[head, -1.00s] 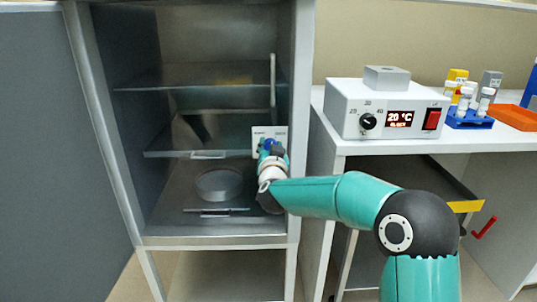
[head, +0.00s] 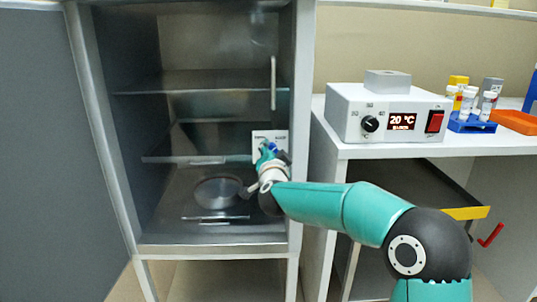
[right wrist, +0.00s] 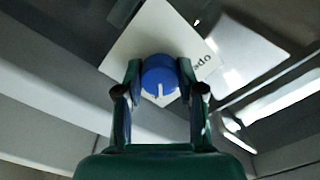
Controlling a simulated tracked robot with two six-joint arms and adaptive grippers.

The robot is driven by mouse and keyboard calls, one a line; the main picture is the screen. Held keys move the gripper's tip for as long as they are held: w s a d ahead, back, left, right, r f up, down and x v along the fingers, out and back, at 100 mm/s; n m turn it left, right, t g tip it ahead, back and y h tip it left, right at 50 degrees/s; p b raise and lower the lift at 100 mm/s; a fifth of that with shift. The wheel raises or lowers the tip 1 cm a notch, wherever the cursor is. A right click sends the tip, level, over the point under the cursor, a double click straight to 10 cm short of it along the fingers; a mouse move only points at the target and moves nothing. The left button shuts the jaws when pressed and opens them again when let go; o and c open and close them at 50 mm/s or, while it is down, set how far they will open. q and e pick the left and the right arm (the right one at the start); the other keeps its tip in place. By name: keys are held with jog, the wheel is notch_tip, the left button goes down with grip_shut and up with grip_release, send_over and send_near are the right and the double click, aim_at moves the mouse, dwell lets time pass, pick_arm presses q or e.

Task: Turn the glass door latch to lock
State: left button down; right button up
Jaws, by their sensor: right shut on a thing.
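The glass door (head: 215,105) is a clear pane across the front of a grey cabinet, with a vertical bar handle (head: 273,83) at its right side. Below the handle is a white plate (head: 277,135) with small lettering. On the plate is the latch, a round blue knob, clear in the right wrist view (right wrist: 160,72) and partly hidden by my gripper in the head view. Its white mark points down in the wrist view. The plate (right wrist: 140,42) shows letters like "ope" beside the right finger. My right gripper (right wrist: 160,80) is shut on the knob, one finger each side.
A white heater box (head: 388,112) reading 20 °C stands on the bench to the right, with a blue tube rack (head: 470,124) and an orange tray (head: 514,121) beyond. A round metal dish (head: 218,192) sits low inside the cabinet.

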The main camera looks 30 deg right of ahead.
jog(key=shift+w+a+f, duration=0.1)
jog(key=shift+a+f, duration=0.1)
jog(key=o, duration=1.1)
jog(key=shift+o, duration=0.2)
jog(key=shift+d+r, duration=0.1)
jog(key=v, duration=1.2)
jog(key=shift+d, duration=0.1)
